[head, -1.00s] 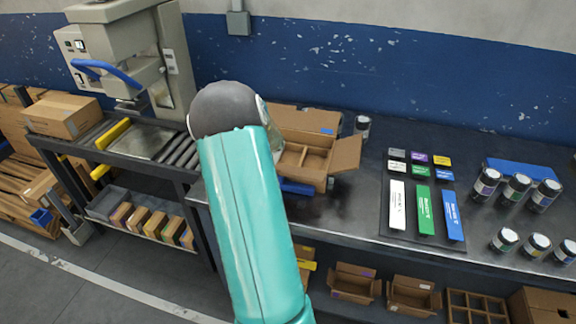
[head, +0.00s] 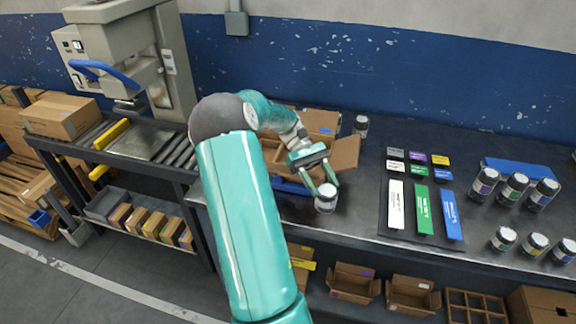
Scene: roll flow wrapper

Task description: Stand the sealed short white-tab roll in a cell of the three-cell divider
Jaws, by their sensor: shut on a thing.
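My gripper (head: 322,184) is at the right end of my teal arm, pointing down, with its fingers shut on a short pale roll (head: 326,199). I take it to be the white-tab roll; its tab and seal are too small to make out. The roll looks upright, in front of the open cardboard box's right flap and outside the box. I cannot tell whether it touches the bench. The box (head: 345,152) holds the cardboard divider (head: 271,155). My forearm and gripper hide most of the divider's cells.
A blue piece (head: 290,186) lies at the box's front. Another roll (head: 361,125) stands behind its right side. A label board (head: 424,241), several rolls and a blue tray (head: 520,170) are to the right. A sealing machine and roller conveyor (head: 180,152) stand left.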

